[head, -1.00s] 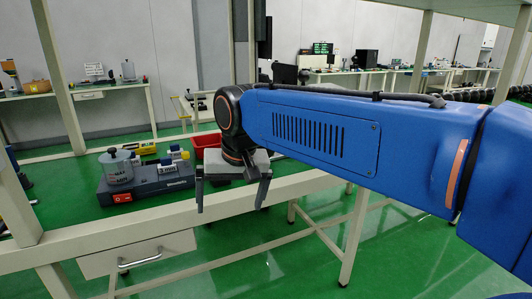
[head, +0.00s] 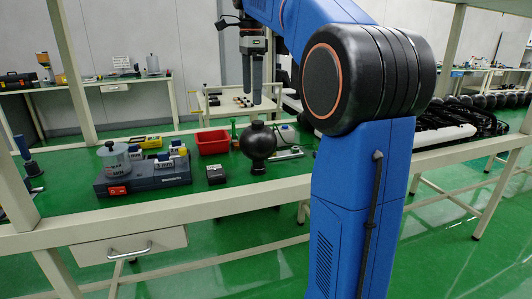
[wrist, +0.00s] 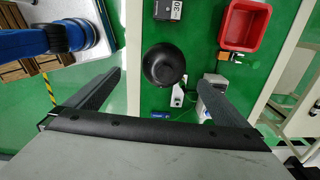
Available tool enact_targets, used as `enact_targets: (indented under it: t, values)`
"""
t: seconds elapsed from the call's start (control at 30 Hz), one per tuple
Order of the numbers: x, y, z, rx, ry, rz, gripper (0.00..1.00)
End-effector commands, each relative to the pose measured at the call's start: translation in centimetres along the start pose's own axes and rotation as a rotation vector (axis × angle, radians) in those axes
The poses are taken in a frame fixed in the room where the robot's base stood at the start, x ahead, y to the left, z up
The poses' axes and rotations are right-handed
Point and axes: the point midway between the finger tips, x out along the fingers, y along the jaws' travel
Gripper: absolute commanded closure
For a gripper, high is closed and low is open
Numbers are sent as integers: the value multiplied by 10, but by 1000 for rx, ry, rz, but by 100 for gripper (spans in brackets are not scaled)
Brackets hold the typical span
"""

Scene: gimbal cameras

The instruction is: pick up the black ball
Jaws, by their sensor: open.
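The black ball (head: 258,141) sits on a dark stand on the green workbench top in the head view, between a red bin and my arm. In the wrist view the black ball (wrist: 164,65) shows from above, just beyond the fingertips and roughly midway between them. My gripper (head: 252,88) points down above the ball in the head view, with a clear gap below the fingers. It is open and empty; its spread fingers also show in the wrist view (wrist: 165,88). The ball hides most of its stand from above.
A red bin (head: 212,142) stands left of the ball, and a small black box (head: 217,173) lies at front left. A dark apparatus (head: 146,173) with a grey canister fills the bench's left part. Bench posts and an upper rail frame the space.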

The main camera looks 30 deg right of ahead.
Motion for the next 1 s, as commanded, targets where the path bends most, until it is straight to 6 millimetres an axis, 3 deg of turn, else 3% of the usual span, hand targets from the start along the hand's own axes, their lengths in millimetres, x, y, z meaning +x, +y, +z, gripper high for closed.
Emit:
enact_targets:
  t: [0.1,0.27,0.8,1.0]
  values:
    - [-5,-12,-5,72,1,14,0]
    - [-1,-15,-7,103,2,22,0]
    - [90,-13,-7,100,3,22,0]
    - [111,-12,-7,100,2,21,0]
